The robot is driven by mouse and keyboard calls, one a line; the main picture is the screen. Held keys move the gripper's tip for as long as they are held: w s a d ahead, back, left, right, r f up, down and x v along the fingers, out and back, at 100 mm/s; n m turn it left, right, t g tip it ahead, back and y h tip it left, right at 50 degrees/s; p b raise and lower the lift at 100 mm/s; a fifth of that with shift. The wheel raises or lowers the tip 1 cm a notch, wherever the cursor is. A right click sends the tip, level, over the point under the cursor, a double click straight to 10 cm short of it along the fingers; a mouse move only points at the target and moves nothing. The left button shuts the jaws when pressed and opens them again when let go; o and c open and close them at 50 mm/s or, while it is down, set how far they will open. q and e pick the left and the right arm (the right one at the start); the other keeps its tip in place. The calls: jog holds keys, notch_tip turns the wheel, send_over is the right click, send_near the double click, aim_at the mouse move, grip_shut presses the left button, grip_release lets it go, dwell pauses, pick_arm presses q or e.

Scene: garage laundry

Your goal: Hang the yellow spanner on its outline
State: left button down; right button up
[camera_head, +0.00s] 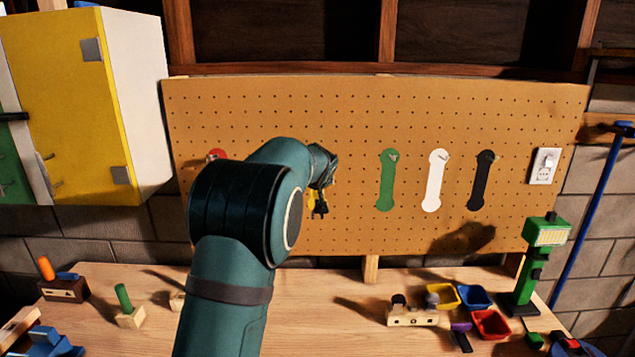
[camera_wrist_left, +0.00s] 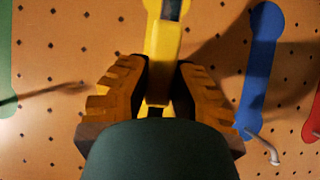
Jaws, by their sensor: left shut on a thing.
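The yellow spanner (camera_wrist_left: 163,60) is held between the ridged fingers of my left gripper (camera_wrist_left: 160,88), close in front of the pegboard (camera_head: 280,105). In the head view my left gripper (camera_head: 320,206) is at the board, just left of the green outline (camera_head: 386,182), and mostly hidden by my arm. I cannot make out a separate yellow outline or its hook behind the spanner and gripper. In the left wrist view the spanner lies between the green outline (camera_wrist_left: 5,60) and the blue outline (camera_wrist_left: 262,60). My right gripper is not in view.
White (camera_head: 434,182) and black (camera_head: 482,182) outlines with hooks are farther right. A hook (camera_wrist_left: 265,148) sticks out by the blue outline. A yellow cabinet (camera_head: 75,100) stands left. The workbench (camera_head: 300,320) holds a green lamp (camera_head: 530,265) and coloured bins (camera_head: 490,324).

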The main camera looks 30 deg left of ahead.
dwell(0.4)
pick_arm(q)
jog(key=c, duration=0.9)
grip_release()
jog(key=shift+v, duration=6.05)
